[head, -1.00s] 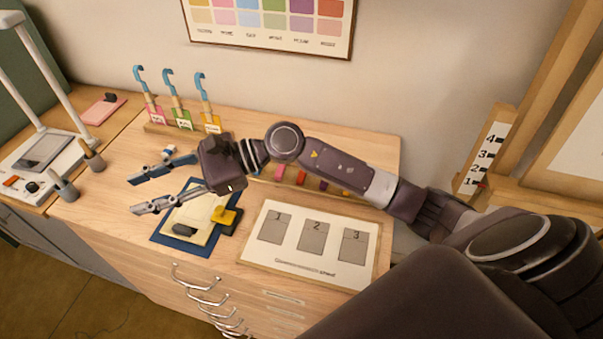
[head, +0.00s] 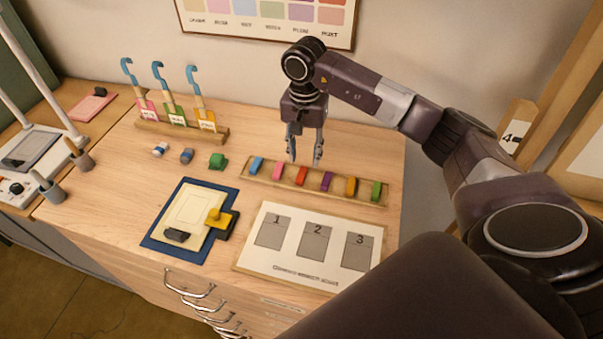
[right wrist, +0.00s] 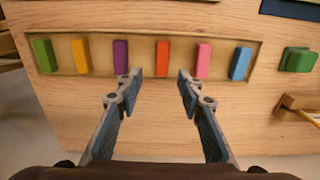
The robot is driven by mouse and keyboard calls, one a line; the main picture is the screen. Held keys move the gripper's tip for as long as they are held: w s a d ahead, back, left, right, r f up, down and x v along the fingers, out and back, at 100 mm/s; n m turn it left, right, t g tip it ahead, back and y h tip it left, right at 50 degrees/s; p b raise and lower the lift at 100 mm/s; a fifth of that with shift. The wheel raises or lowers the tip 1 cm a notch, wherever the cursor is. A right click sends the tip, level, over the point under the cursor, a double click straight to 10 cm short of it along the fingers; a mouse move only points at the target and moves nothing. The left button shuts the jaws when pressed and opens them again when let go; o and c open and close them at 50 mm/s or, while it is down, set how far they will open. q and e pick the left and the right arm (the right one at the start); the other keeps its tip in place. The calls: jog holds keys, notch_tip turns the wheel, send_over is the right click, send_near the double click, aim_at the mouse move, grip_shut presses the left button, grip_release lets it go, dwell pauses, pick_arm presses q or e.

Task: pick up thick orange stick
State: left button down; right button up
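A thick orange-red stick (head: 302,176) lies in a shallow wooden tray (head: 268,184), in a row with several other coloured sticks. It also shows in the right wrist view (right wrist: 163,55), upright in the picture and near the middle of the row. My right gripper (head: 305,162) points down above the tray, open and empty. In the right wrist view its fingertips (right wrist: 160,76) are spread, with the orange-red stick between their lines, apart from it. My left gripper is not in view.
The purple stick (head: 327,181) and pink stick (head: 278,170) flank the orange-red one. An amber-yellow stick (head: 351,187) lies farther right. A numbered white board (head: 285,268) and a blue mat (head: 160,237) lie in front.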

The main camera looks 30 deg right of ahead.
jog(key=f, duration=0.1)
jog(key=f+p, duration=0.1)
jog(key=f, duration=0.1)
jog(key=f+p, duration=0.1)
jog(key=shift+s+a+f, duration=0.1)
jog(key=shift+a+f, duration=0.05)
jog(key=shift+a, duration=0.2)
jog(key=shift+f, duration=0.35)
jog(key=shift+c, duration=0.2)
grip_shut()
jog(key=shift+r, duration=0.1)
notch_tip(320, 180, up, 13)
jog(key=b, duration=0.4)
notch_tip(320, 180, up, 6)
send_over(302, 172)
jog(key=shift+r+p, duration=0.45)
